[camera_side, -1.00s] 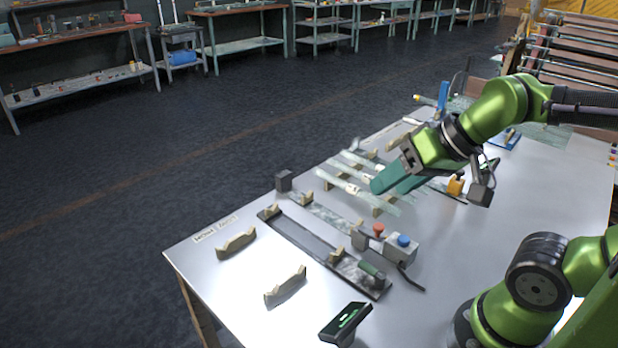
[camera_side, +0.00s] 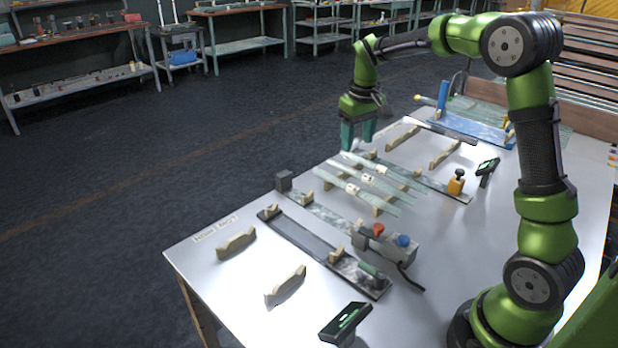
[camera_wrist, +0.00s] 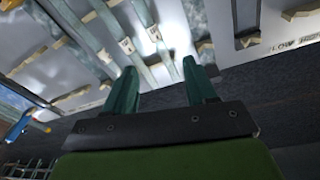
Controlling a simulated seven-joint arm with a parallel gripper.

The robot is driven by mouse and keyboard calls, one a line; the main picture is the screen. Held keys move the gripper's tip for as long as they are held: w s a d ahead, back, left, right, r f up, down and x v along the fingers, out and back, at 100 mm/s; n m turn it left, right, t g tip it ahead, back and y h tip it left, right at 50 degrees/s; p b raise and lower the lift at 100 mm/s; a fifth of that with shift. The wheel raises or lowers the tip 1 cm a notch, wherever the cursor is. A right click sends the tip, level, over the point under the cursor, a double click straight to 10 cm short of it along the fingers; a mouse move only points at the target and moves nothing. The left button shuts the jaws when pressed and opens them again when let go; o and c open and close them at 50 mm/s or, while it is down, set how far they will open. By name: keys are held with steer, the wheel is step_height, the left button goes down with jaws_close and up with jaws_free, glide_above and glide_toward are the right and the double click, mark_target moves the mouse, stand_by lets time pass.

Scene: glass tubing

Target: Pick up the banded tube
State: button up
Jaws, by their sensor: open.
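Several clear greenish glass tubes (camera_side: 372,184) lie side by side across wooden rests in the middle of the table. Pale patches show on them, but I cannot tell for certain which one is the banded tube. My gripper (camera_side: 358,140) is open and empty, fingers pointing down, above the table's far edge near the tubes' far ends. In the wrist view the tubes (camera_wrist: 145,62) pass beyond the two green fingers of my gripper (camera_wrist: 160,70), with pale labels showing on them. Nothing is between the fingers.
A red and blue button box (camera_side: 385,243) and a dark rail (camera_side: 310,245) stand nearer the camera. Empty wooden rests (camera_side: 236,243) sit at the front left. A yellow bottle-like object (camera_side: 456,182) and a small screen (camera_side: 488,168) are right of the tubes.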

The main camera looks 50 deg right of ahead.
steer(key=w+d+f+n+g, duration=0.1)
steer(key=w+d+f, duration=0.1)
steer(key=w+d, duration=0.25)
steer(key=n+h, duration=0.1)
steer(key=n, duration=0.1)
glide_above(363, 174)
steer(key=a, duration=0.2)
step_height(363, 174, down, 9)
steer(key=shift+d+f, duration=0.35)
steer(key=shift+f, duration=0.5)
steer(key=shift+d+f, duration=0.3)
steer(key=shift+f, duration=0.6)
steer(key=shift+d+f, duration=0.35)
steer(key=shift+f, duration=0.5)
steer(key=shift+c, duration=0.5)
jaws_close()
